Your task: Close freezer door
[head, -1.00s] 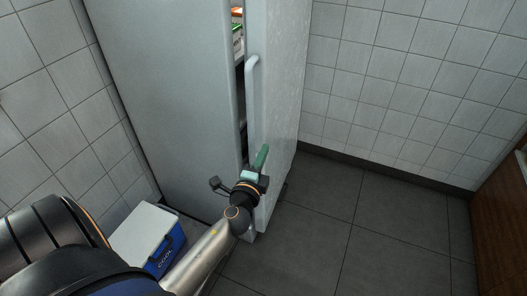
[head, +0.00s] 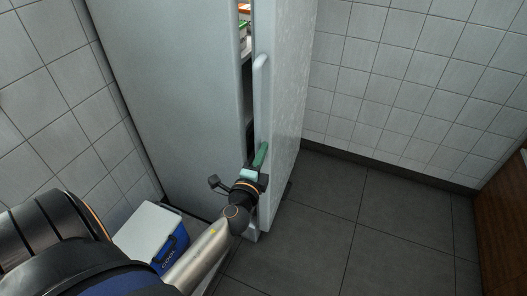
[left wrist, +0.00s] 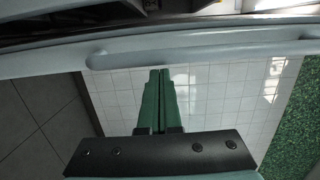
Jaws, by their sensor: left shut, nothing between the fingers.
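The freezer door (head: 287,100) stands ajar on the right of the tall pale freezer body (head: 165,85). A narrow dark gap between them shows shelves and colourful packages inside. The door's long vertical handle (head: 262,95) is near its opening edge. My left gripper (head: 262,153) is low at that edge, just below the handle, its green fingers shut and empty. I cannot tell whether it touches the door. In the left wrist view the shut fingers (left wrist: 158,90) point toward the pale handle bar (left wrist: 200,48), with the freezer opening beyond. My right gripper is not in view.
A blue and white cool box (head: 150,232) stands on the floor by the freezer's lower left, near my left arm. Tiled walls close in on the left and behind. Dark floor tiles (head: 330,205) lie clear to the right, up to a brown wooden cabinet (head: 502,230).

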